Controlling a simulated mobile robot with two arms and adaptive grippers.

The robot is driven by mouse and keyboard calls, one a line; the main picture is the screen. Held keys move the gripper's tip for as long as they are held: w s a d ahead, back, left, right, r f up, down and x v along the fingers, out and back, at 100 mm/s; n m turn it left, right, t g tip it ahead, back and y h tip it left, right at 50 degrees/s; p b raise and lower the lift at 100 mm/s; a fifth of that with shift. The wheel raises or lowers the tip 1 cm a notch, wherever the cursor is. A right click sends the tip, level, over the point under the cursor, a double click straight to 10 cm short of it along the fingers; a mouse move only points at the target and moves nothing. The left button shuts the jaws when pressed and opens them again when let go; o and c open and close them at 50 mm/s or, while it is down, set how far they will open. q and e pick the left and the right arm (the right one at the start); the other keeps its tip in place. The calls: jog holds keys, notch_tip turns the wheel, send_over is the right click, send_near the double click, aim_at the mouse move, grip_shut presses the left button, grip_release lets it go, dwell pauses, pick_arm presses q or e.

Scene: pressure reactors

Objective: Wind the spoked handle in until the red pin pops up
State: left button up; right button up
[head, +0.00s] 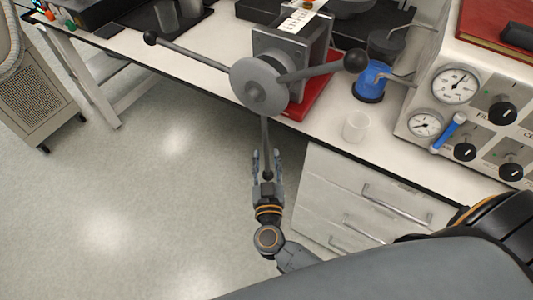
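The spoked handle (258,88) has a round grey hub and three spokes with dark ball knobs, on the front of a grey block (284,45) at the bench edge. One spoke points upper left, one right, one down towards the floor side. My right gripper (266,157) is at the lower spoke's end, with its fingers apart on either side of the spoke. The dark end of that spoke lies between the fingers near the palm; I cannot tell whether they touch it. I cannot make out the red pin. My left gripper is not in view.
A red base plate (313,92) lies under the block. A blue container (370,82) and a white cup (356,126) stand to its right, near a gauge panel (470,105). White drawers (355,200) are below the bench.

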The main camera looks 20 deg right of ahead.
jog(key=shift+w+d, duration=0.25)
jog(key=shift+w, duration=0.45)
grip_shut()
